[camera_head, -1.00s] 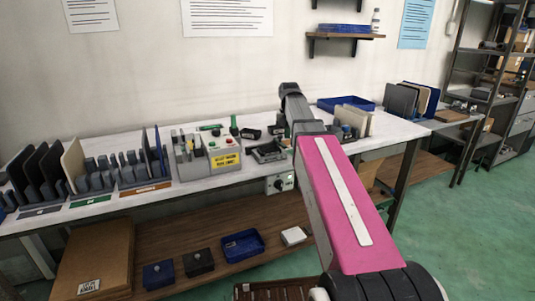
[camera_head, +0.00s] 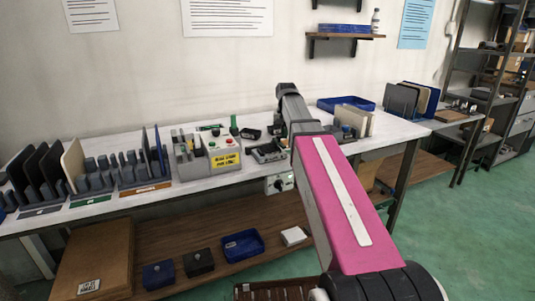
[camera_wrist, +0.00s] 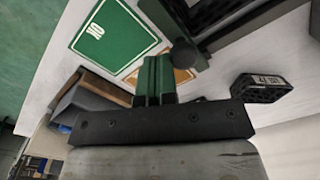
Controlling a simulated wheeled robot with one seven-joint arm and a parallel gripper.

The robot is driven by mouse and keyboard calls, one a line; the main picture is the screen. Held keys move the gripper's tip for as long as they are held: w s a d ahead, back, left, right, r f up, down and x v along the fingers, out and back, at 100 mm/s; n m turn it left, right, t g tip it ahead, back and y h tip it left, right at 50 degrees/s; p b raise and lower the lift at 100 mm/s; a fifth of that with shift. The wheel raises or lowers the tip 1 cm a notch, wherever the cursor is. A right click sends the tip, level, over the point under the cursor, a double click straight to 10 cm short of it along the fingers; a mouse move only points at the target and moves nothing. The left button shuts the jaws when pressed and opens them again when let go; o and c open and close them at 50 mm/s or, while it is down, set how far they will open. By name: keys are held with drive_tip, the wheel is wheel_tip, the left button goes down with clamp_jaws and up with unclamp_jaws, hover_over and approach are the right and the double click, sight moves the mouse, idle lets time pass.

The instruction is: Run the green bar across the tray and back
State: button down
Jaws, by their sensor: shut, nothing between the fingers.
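In the head view my arm (camera_head: 297,115) reaches over the white bench, and its far end hides my gripper. In the wrist view my gripper (camera_wrist: 154,65) shows as narrow green, ridged fingers, shut together, above a black mount. A dark tray (camera_wrist: 210,38) with a ribbed inside lies beyond them at the top, with a round black knob at its near corner. A small grey tray (camera_head: 268,152) sits beside my arm in the head view.
A green card (camera_wrist: 115,40) marked OK and an orange card lie by the fingers. A black labelled block (camera_wrist: 262,88) is at right. A control box (camera_head: 208,155) with a yellow sign and racks of panels (camera_head: 75,165) stand left. A blue tray (camera_head: 345,104) is at the back.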

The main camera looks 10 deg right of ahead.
drive_tip(key=shift+s+a, duration=0.6)
drive_tip(key=shift+a, duration=1.25)
drive_tip(key=shift+s+a, duration=0.6)
drive_tip(key=shift+a, duration=1.25)
drive_tip(key=shift+s+a, duration=0.6)
drive_tip(key=shift+a, duration=1.25)
drive_tip(key=shift+w+d, duration=0.15)
drive_tip(key=shift+d, duration=0.25)
drive_tip(key=shift+r, duration=0.15)
wheel_tip(320, 180, up, 7)
